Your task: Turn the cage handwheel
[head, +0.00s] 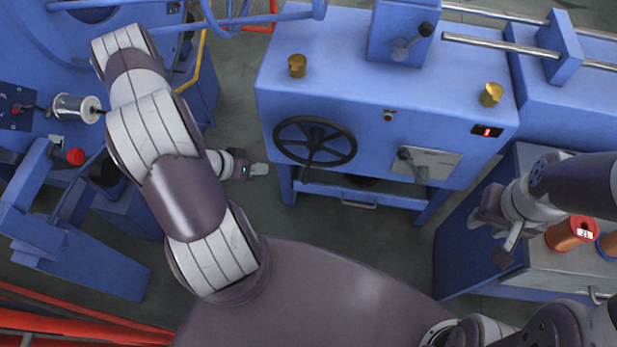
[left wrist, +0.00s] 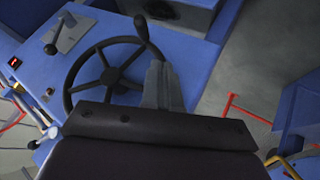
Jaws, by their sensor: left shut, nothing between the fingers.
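The black cage handwheel (head: 315,135) with spokes stands on the front face of the blue machine cabinet in the head view. It also shows in the left wrist view (left wrist: 108,77), with a dark handle (left wrist: 141,28) sticking out from its rim. My left gripper (head: 262,169) is shut and empty, to the left of the wheel and slightly lower in the head view, with a gap to the rim. In the left wrist view its fingers (left wrist: 158,72) overlap the wheel's right edge, close to the handle; contact is not clear. My right gripper (head: 507,246) hangs at the right; its finger gap is unclear.
The cabinet carries a lever plate (head: 428,163), a red display (head: 487,131) and brass knobs (head: 297,66). A grey-topped cart with an orange spool (head: 571,233) stands right. Blue machinery with a red button (head: 75,156) is at left. Floor below the wheel is clear.

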